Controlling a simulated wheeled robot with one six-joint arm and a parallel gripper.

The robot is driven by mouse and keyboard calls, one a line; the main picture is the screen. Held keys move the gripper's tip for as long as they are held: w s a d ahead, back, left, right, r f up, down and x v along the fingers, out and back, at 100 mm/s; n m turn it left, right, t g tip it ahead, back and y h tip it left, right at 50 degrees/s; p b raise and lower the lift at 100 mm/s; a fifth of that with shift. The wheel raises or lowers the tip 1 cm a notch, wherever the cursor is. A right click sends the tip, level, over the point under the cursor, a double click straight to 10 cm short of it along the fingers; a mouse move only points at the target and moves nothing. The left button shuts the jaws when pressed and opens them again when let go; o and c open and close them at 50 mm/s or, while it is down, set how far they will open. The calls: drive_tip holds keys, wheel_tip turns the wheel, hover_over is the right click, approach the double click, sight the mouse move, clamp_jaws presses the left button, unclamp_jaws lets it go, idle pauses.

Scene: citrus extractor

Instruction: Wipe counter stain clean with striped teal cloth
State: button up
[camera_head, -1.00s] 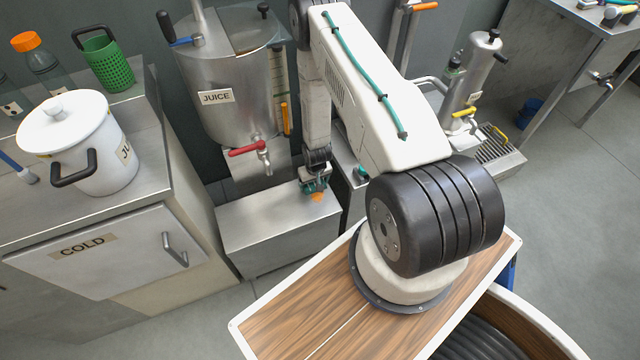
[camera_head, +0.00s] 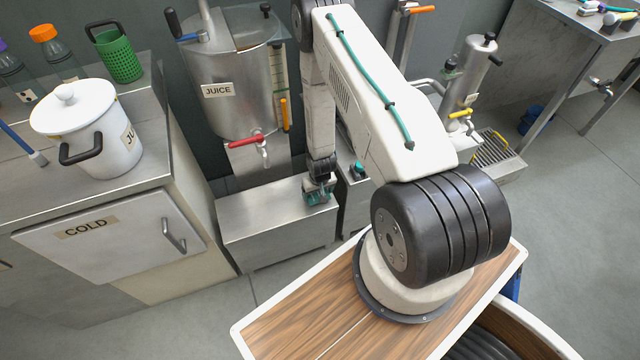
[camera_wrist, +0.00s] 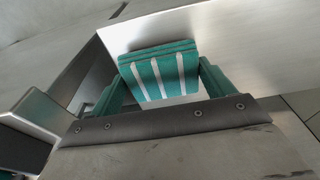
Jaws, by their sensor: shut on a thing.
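My gripper (camera_head: 318,196) is low over the right part of the steel counter (camera_head: 265,225) below the juice tank. It is shut on the striped teal cloth, which shows in the wrist view (camera_wrist: 162,78) as a folded teal pad with white stripes between the teal fingers. In the head view the cloth is small and hard to tell from the fingers. No orange stain shows on the counter now. The spot under the cloth and gripper is hidden. I cannot tell whether the cloth touches the counter.
The juice tank (camera_head: 240,115) with a red-handled tap (camera_head: 250,140) stands behind the counter. A cold cabinet (camera_head: 110,240) with a white pot (camera_head: 85,125) is at left. A steel press (camera_head: 470,85) stands to the right. The counter's left part is clear.

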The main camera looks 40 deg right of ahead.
sight(319, 193)
drive_tip(key=r, duration=0.2)
drive_tip(key=shift+d+r, duration=0.25)
drive_tip(key=shift+r, duration=0.05)
drive_tip(key=shift+s+r, duration=0.1)
drive_tip(key=shift+r, duration=1.8)
drive_tip(key=shift+a+r, duration=0.1)
